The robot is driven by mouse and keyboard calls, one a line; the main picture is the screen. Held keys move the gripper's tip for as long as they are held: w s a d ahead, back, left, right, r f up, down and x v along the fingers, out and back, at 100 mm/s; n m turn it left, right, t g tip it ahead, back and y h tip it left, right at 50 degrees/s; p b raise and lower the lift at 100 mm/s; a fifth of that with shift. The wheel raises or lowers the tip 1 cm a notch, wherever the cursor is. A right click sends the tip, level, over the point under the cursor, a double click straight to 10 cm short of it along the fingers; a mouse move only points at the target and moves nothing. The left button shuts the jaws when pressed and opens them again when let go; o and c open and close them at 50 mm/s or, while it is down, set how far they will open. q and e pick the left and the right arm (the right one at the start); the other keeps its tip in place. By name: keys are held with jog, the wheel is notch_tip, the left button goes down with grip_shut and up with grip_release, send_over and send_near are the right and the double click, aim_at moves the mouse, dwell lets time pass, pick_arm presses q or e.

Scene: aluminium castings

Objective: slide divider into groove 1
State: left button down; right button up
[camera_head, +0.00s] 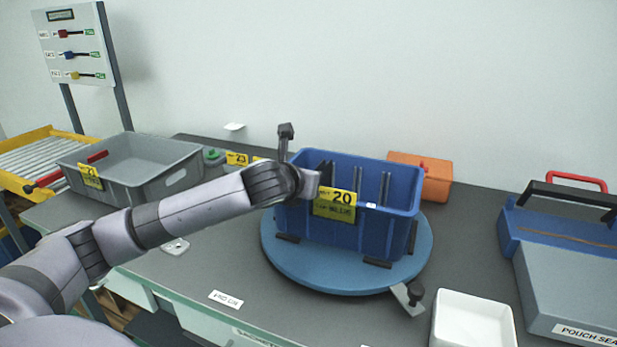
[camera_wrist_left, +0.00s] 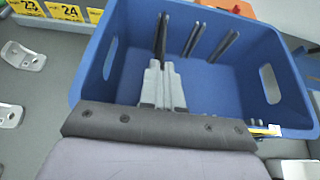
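The blue crate (camera_head: 345,235) with the yellow "20" label (camera_head: 335,203) stands on a round blue turntable (camera_head: 290,270). Dark upright rails, each marking a groove, run down its far inner wall, and they also show in the left wrist view (camera_wrist_left: 192,38). My left arm reaches over the crate's near left side, and its fingers are hidden in the head view. In the left wrist view, my left gripper (camera_wrist_left: 163,66) points down into the crate, its light grey fingers close together, below the leftmost dark upright strip (camera_wrist_left: 162,35). I cannot make out a separate divider. My right gripper is not in view.
A grey tote (camera_head: 140,170) stands at left. An orange box (camera_head: 425,180) is behind the crate. A white tray (camera_head: 474,318) and a blue-grey pouch sealer (camera_head: 570,280) stand at right. A metal latch with a black knob (camera_head: 414,296) sits at the turntable's front right edge.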

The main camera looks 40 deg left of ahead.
pick_arm(q)
jog(key=c, duration=1.3)
grip_release()
jog(key=shift+o, duration=0.2)
jog(key=v, duration=0.7)
jog(key=shift+s+d, duration=0.1)
jog(key=shift+s, duration=0.05)
